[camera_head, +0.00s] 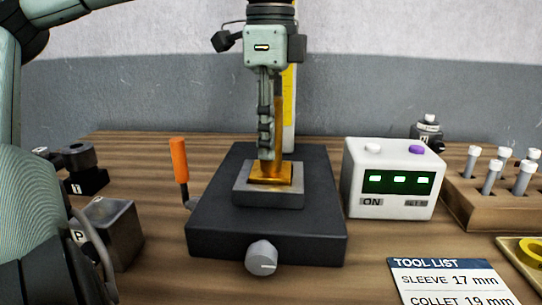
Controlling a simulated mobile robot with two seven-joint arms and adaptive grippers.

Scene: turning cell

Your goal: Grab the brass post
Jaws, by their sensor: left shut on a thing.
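The brass post (279,128) stands upright with its square brass foot (271,173) on a grey block on the black base (230,233) in the middle of the bench. My left gripper (267,150) points straight down over the block. It is shut on the brass post, with its fingers alongside the post's shaft. The fingers hide part of the post. The right gripper does not show.
A lever with an orange handle (180,160) stands left of the base, and a grey knob (261,258) is on its front. A white box with green displays (393,180) stands close on the right. A wooden rack (482,207) of several pegs is farther right. A tool list card (449,282) lies in front.

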